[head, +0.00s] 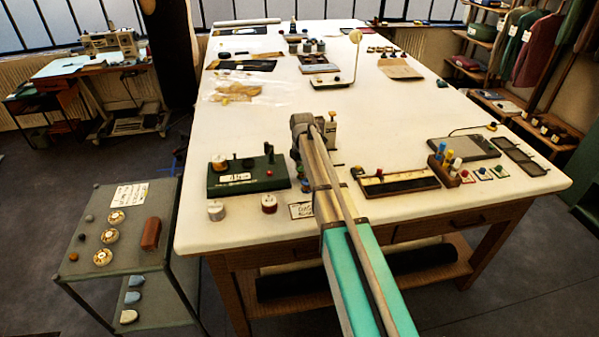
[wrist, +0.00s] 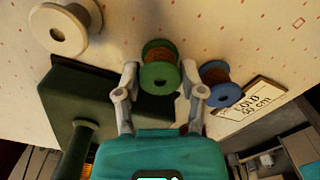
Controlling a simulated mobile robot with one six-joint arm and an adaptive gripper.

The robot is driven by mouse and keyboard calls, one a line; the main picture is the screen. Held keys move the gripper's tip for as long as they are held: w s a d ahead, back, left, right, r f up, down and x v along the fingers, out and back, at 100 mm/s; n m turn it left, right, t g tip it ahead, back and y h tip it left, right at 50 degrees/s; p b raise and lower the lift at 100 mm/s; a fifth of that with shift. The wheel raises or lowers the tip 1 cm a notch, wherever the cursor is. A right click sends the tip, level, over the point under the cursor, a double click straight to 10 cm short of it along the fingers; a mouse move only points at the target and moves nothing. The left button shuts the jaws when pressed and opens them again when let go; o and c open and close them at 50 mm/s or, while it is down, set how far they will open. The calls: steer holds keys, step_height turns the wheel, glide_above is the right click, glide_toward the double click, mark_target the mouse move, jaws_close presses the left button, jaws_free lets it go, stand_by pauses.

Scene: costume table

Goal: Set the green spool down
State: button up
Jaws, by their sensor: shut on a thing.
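In the wrist view, the green spool (wrist: 158,76) with brown-orange thread sits between the two grey fingers of my gripper (wrist: 159,68), which is shut on it. I cannot tell whether the spool touches the surface below. A blue spool (wrist: 220,84) with similar thread stands close to the right finger, beside a white label card (wrist: 256,98). A dark green board (wrist: 82,88) with a peg lies to the left.
A cream spool (wrist: 66,28) stands at upper left in the wrist view. A long dark tray (head: 398,184) lies to the right. White tabletop (head: 225,132) is clear behind the board.

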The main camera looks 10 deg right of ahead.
mark_target(302, 169)
steer(key=shift+f, duration=0.15)
steer(key=o, duration=0.9)
step_height(302, 169, up, 12)
steer(key=p, duration=1.2)
steer(key=shift+r, duration=0.2)
stand_by(0.5)
